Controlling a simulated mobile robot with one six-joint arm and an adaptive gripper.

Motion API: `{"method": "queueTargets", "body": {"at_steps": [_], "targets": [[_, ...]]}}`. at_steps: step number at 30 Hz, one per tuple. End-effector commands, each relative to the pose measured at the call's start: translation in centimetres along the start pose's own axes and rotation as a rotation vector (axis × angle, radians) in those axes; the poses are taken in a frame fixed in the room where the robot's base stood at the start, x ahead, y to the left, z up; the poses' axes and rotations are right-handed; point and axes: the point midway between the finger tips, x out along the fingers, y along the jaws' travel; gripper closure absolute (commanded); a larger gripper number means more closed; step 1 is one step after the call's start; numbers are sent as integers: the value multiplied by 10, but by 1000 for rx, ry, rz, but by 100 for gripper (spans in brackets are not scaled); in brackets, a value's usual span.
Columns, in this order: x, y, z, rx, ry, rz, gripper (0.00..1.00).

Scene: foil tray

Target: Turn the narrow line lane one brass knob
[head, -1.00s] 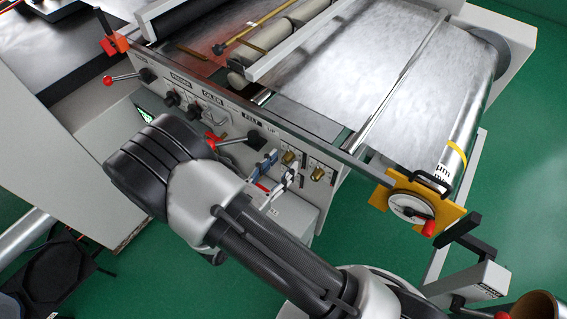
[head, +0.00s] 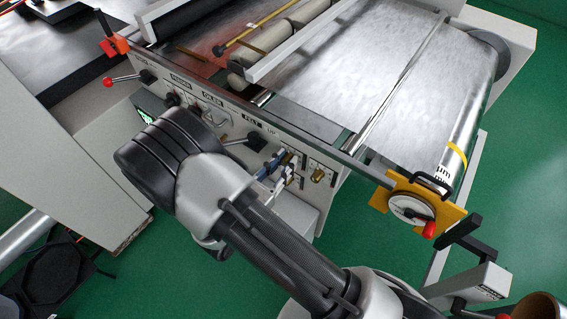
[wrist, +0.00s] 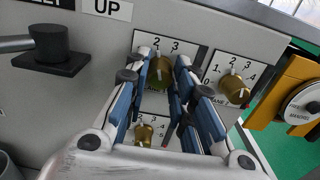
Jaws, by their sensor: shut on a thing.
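Three brass knobs sit on white numbered dial plates on the grey panel. My gripper (wrist: 167,64) is shut on the upper-left brass knob (wrist: 160,76), with one blue-edged finger on each side of it. A second brass knob (wrist: 235,89) is to the right, free of my gripper, and also shows in the head view (head: 317,175). In the head view my gripper (head: 284,159) covers most of the held knob.
A black lever (wrist: 62,45) stands out from the panel to the left, near an UP label (wrist: 107,9). A yellow bracket with a round handwheel (head: 411,207) juts out at the right.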

Motion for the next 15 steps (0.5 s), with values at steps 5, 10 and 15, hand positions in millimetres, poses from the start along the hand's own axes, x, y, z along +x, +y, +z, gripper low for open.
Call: {"method": "queueTargets", "body": {"at_steps": [5,10,15], "targets": [[0,0,0,0,0,0,100],[0,0,0,-10,1,0,100],[0,0,0,-59,1,0,100]]}}
